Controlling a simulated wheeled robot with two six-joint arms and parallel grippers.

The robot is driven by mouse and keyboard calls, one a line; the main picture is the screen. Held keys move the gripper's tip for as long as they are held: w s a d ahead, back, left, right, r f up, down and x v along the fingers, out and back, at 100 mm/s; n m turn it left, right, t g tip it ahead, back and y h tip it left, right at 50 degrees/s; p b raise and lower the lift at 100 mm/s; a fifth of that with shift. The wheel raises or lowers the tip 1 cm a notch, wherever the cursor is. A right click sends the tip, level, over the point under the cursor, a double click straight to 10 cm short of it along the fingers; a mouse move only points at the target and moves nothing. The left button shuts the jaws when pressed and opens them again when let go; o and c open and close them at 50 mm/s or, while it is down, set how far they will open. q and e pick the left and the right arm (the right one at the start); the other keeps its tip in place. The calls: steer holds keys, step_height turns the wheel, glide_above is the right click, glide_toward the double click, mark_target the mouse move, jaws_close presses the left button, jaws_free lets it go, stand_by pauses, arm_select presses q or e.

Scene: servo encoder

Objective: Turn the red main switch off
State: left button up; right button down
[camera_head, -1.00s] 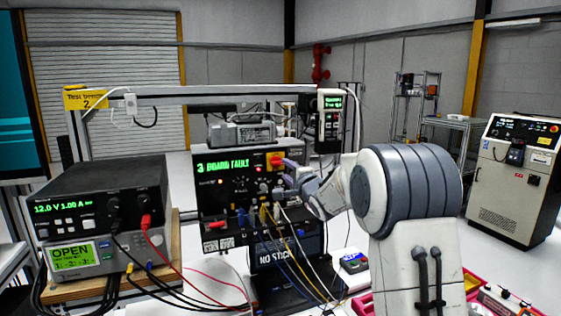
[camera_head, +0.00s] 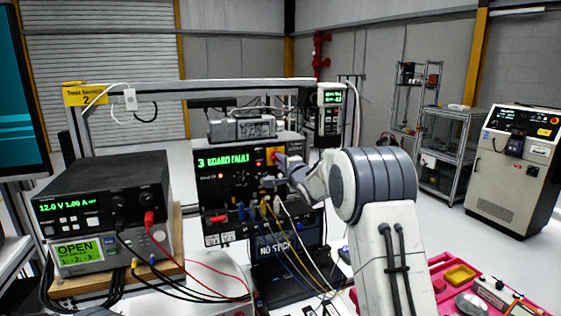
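The black test panel (camera_head: 210,190) stands upright in mid-view and its display reads "3 BOARD FAULT". The red main switch (camera_head: 275,152) sits on a yellow plate at the panel's upper right. My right gripper (camera_head: 281,160) is right at the switch and covers part of it. Its purple-grey fingertips are small and overlap the switch; I cannot tell whether they touch it or are closed on it. The switch's angle is too small to read. My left gripper is not in view.
Power supplies (camera_head: 105,208) stand on the left, with red and black leads running forward. Several coloured cables hang from the panel's lower edge over a dark laptop (camera_head: 285,250). A pink tray (camera_head: 445,262) lies at the lower right. A metal frame (camera_head: 220,90) spans above.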

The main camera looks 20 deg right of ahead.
steer(key=shift+f+n, duration=0.1)
steer(key=shift+n, duration=0.3)
steer(key=shift+n+b, duration=3.95)
steer(key=shift+n, duration=4.55)
steer(key=c, duration=0.9)
jaws_free()
steer(key=shift+o, duration=0.2)
